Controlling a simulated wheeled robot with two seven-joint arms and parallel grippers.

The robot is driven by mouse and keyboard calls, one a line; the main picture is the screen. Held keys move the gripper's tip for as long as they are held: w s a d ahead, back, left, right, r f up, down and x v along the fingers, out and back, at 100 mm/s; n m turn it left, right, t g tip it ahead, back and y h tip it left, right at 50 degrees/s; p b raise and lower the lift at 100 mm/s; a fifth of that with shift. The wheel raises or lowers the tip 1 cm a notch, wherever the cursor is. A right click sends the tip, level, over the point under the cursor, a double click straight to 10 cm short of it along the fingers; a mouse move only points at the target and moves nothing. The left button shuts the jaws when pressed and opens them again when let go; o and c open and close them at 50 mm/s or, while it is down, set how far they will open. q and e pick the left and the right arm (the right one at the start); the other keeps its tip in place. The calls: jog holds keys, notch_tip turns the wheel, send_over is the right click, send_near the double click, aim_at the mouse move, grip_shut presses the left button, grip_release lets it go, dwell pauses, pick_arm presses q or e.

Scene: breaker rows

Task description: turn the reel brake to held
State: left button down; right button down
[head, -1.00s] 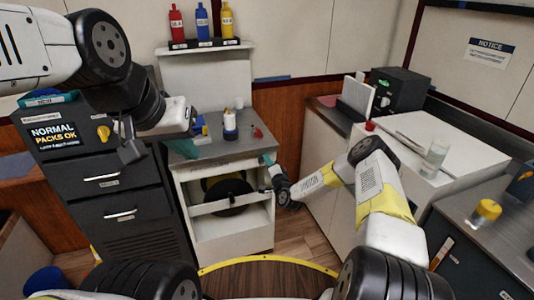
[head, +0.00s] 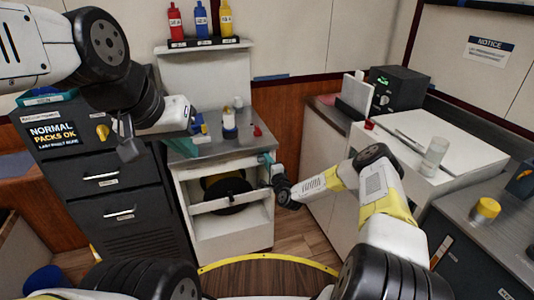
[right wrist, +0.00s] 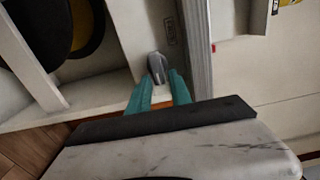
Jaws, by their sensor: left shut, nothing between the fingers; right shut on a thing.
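The reel brake (right wrist: 157,68) shows in the right wrist view as a small grey knob on the pale cabinet face, beside a small label. My right gripper (right wrist: 160,88) has its two teal fingers shut on it from either side. In the head view the right gripper (head: 268,160) is at the upper right corner of the white reel cabinet (head: 232,238); the brake itself is hidden there.
A dark reel with a yellow part (head: 228,190) sits in the cabinet's open bay behind a white bar. Small bottles (head: 230,124) stand on the cabinet top. A dark drawer cabinet (head: 110,200) is at left. A white counter (head: 455,150) is at right.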

jog(key=shift+f, duration=0.1)
jog(key=c, duration=1.4)
grip_release()
jog(key=shift+s, duration=0.1)
jog(key=v, duration=0.7)
jog(key=shift+s+d, duration=0.15)
jog(key=shift+s, duration=0.15)
